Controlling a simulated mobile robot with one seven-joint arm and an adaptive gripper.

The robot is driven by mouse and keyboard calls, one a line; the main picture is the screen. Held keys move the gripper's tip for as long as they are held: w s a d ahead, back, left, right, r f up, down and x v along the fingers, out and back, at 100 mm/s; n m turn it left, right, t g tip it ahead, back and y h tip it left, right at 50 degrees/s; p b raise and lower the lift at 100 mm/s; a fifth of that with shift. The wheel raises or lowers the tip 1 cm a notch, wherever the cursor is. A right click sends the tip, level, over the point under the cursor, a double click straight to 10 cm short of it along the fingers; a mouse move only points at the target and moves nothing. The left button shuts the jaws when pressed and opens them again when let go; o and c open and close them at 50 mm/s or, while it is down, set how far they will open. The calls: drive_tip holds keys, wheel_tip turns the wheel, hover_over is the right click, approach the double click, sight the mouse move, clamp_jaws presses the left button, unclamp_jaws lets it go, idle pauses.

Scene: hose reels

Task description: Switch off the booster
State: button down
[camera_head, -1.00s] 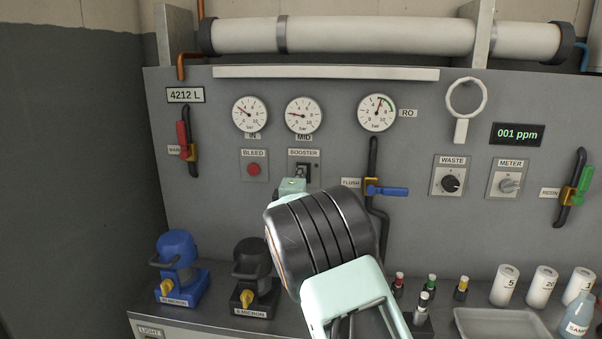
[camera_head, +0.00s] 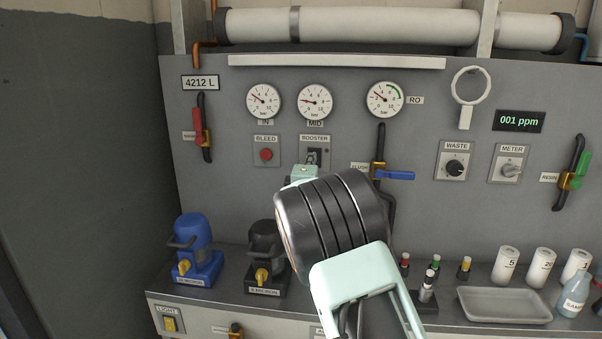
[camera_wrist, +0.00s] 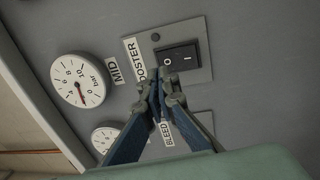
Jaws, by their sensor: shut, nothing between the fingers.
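The booster switch (camera_wrist: 180,58) is a black rocker marked O and I on a grey plate, seen in the wrist view. I cannot tell for sure which side is pressed. In the head view its plate (camera_head: 316,141) sits under the MID gauge, and my gripper partly hides it. My gripper (camera_wrist: 171,88) is shut and empty, with its fingertips just beside the rocker's edge near the BOOSTER label. I cannot tell whether they touch the plate. In the head view the fingertips (camera_head: 312,159) are in front of the plate's lower part.
The red BLEED button (camera_head: 266,155) is left of the booster plate. The blue-handled FLUSH valve (camera_head: 394,175) is to the right. The RO gauge (camera_head: 385,99) reads low. Blue (camera_head: 197,245) and black (camera_head: 266,250) filter housings stand on the counter below.

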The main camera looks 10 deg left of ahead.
drive_tip(key=s+r, duration=0.1)
drive_tip(key=s, duration=0.8)
drive_tip(key=shift+s+a+r, duration=0.15)
drive_tip(key=shift+s+a, duration=0.05)
drive_tip(key=shift+s, duration=0.15)
drive_tip(key=shift+d, duration=0.1)
